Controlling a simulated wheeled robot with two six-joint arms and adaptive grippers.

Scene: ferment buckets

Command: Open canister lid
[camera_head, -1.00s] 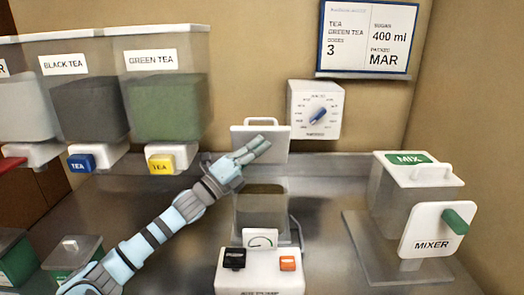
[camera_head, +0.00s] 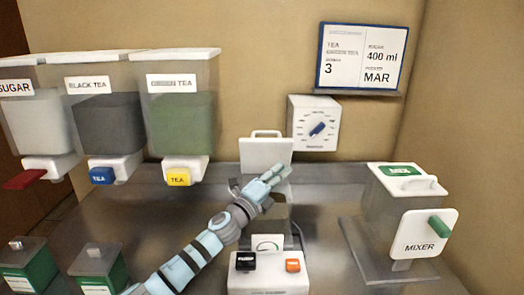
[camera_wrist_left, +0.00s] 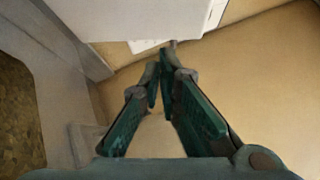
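The canister (camera_head: 272,222) stands at the centre of the counter, on a white base unit, partly hidden by my left arm. Its white lid (camera_head: 267,151) with a loop handle stands raised and upright behind the opening. My left gripper (camera_head: 281,174) reaches in from the lower left, over the canister, with its fingertips in front of the lid's lower right part. In the left wrist view its fingers (camera_wrist_left: 164,62) come together at the tips with nothing visible between them. A white panel, which looks like the lid, shows beyond them at the top. My right gripper is out of view.
The white base (camera_head: 268,277) carries a gauge, a black button and an orange button. A mixer (camera_head: 405,205) stands to the right. Labelled dispensers, including green tea (camera_head: 180,115), hang at the left. A dial box (camera_head: 314,124) is on the back wall. Small lidded containers stand front left.

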